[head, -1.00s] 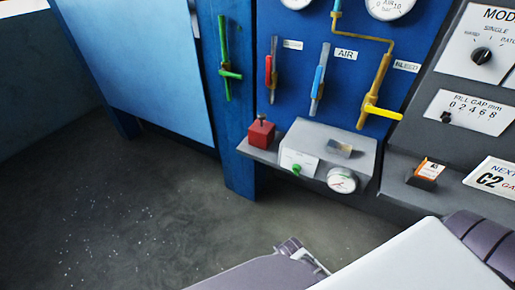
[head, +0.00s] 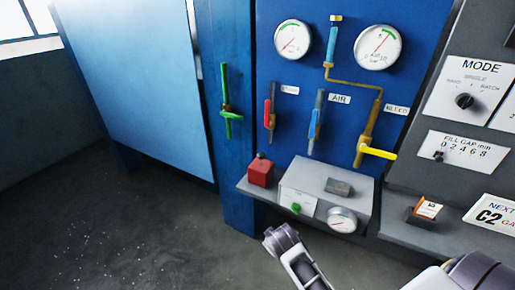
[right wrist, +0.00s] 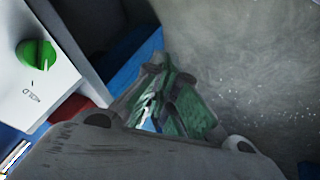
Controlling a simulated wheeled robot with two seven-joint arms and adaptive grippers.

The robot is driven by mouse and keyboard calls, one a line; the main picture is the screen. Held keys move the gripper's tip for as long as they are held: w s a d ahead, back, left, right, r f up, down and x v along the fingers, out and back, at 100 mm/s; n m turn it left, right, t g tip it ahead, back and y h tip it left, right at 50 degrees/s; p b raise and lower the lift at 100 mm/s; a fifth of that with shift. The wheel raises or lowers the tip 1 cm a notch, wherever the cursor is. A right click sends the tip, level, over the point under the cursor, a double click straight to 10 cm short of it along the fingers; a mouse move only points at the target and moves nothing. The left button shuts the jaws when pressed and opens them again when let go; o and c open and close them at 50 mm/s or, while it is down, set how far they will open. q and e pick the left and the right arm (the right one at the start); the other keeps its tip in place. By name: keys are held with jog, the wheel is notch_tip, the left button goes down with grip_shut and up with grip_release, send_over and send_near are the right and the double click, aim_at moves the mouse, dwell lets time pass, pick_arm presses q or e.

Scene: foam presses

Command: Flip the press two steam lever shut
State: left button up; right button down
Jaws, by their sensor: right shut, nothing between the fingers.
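The red lever (head: 267,112) is on the blue panel, with its handle upright along its pipe. The small label beside it is too blurred to read; I take it for the steam lever. The blue AIR lever (head: 314,124) is to its right, also upright. The yellow BLEED lever (head: 377,152) sticks out sideways. My right gripper (head: 280,238) is low at the bottom of the head view, below and apart from the levers, in front of the shelf. In the right wrist view its fingers (right wrist: 165,85) are shut and empty. My left gripper is not in view.
A shelf below the levers bears a red block (head: 261,171) and a grey box (head: 325,184) with a green knob (head: 296,208) and gauge (head: 342,220). The knob shows in the right wrist view (right wrist: 38,54). A green valve handle (head: 226,114) is left. Floor (head: 110,230) is clear.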

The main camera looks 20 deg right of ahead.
jog(key=w+d+r+n+t+h, duration=0.1)
jog(key=w+r+n+t+h, duration=0.2)
jog(key=w+r, duration=1.3)
jog(key=w+d+r+n+t+h, duration=0.1)
jog(key=w+r+n+t+h, duration=0.3)
jog(key=w+r, duration=1.1)
notch_tip(320, 180, up, 4)
jog(key=n+t, duration=0.1)
jog(key=t, duration=0.1)
jog(key=shift+w+t+h+p, duration=0.3)
jog(key=shift+w+p, duration=0.05)
jog(key=shift+w, duration=0.05)
jog(key=shift+w, duration=0.1)
